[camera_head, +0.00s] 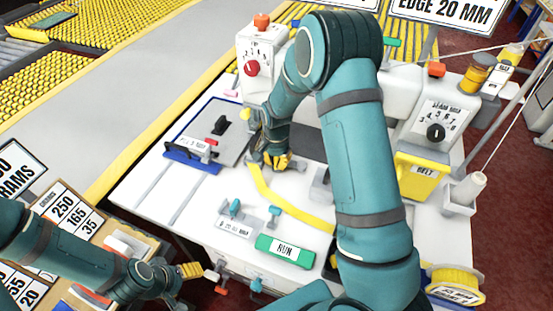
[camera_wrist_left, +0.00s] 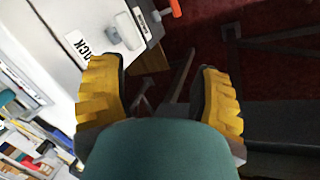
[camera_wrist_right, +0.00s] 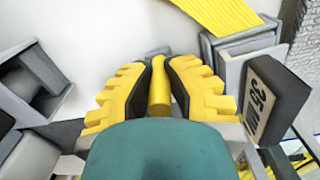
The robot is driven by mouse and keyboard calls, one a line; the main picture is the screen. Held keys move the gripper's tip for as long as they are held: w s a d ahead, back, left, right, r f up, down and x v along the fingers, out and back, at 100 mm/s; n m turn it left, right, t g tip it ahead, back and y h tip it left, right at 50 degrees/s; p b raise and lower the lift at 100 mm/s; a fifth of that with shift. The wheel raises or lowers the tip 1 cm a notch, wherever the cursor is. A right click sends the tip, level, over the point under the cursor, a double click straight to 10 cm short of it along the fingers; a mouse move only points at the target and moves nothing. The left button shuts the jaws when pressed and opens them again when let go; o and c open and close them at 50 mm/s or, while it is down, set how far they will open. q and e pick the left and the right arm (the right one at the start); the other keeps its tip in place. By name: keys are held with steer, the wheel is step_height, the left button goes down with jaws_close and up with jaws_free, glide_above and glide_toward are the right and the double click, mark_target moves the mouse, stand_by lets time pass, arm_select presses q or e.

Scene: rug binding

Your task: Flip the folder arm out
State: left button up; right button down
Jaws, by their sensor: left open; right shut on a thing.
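My right gripper (camera_head: 272,160) is over the white machine table. In the right wrist view its yellow fingers (camera_wrist_right: 160,85) are closed on an upright yellow cylindrical handle (camera_wrist_right: 159,92). This looks like the folder arm's handle, but its base is hidden by the gripper. A grey block marked 35 MM (camera_wrist_right: 275,98) sits right beside the gripper. A yellow tape strip (camera_head: 285,203) runs over the table from near the gripper; it also shows in the right wrist view (camera_wrist_right: 220,14). My left gripper (camera_head: 192,271) is open and empty, low at the table's front left; its fingers show in the left wrist view (camera_wrist_left: 160,95).
A green RUN plate (camera_head: 284,251) and small blue-topped levers (camera_head: 235,208) are near the table's front. A blue-edged plate (camera_head: 190,160) lies left of my right gripper. The machine's white head with a red knob (camera_head: 252,68) stands behind. My right arm hides the table's middle.

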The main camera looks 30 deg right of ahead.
steer(key=shift+s+a+n, duration=0.15)
steer(key=shift+s+n, duration=0.4)
steer(key=shift+n, duration=0.15)
steer(key=shift+s+a+n, duration=0.15)
steer(key=shift+s+n, duration=0.4)
steer(key=shift+n, duration=0.15)
steer(key=shift+s+n, duration=1)
steer(key=shift+n, duration=0.5)
steer(key=shift+s+d+n, duration=0.25)
steer(key=shift+s+n, duration=0.35)
steer(key=shift+n, duration=0.3)
steer(key=shift+s+d+n, duration=0.2)
steer(key=shift+s+n, duration=0.4)
steer(key=shift+n, duration=0.3)
steer(key=shift+s+d, duration=0.15)
steer(key=shift+s, duration=0.15)
steer(key=shift+s+d, duration=0.15)
steer(key=shift+s, duration=0.05)
steer(key=c, duration=0.9)
jaws_free()
